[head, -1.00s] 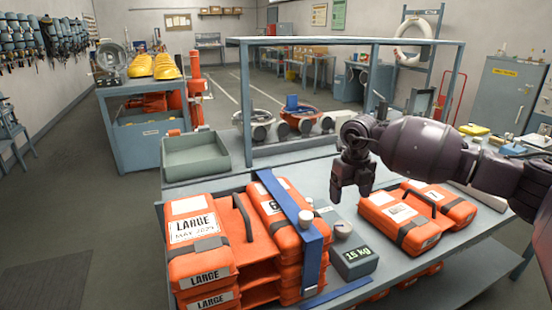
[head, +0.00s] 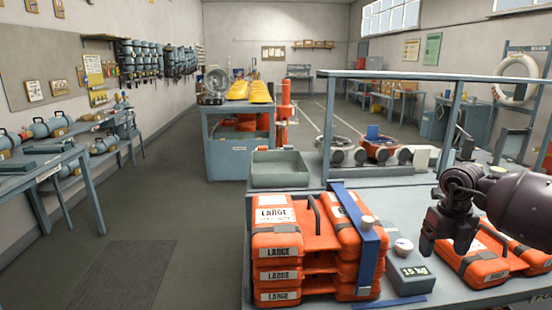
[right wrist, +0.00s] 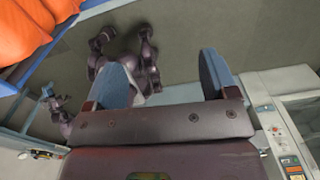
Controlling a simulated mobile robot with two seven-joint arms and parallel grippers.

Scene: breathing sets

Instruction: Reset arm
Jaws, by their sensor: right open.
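My right gripper (head: 445,245) hangs from the dark purple arm at the right of the head view, fingers pointing down. In the picture it is between the grey 15 kg block (head: 410,279) and the orange cases (head: 476,258) at the right. It is open. In the right wrist view its two blue-grey fingers (right wrist: 160,78) stand apart with nothing held between them. Beyond them are the dark floor and purple parts of my own body. My left arm and gripper do not show in the head view.
A grey tray (head: 279,169) and a blue-grey frame (head: 430,75) are behind. Open floor (head: 185,200) lies left of the bench.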

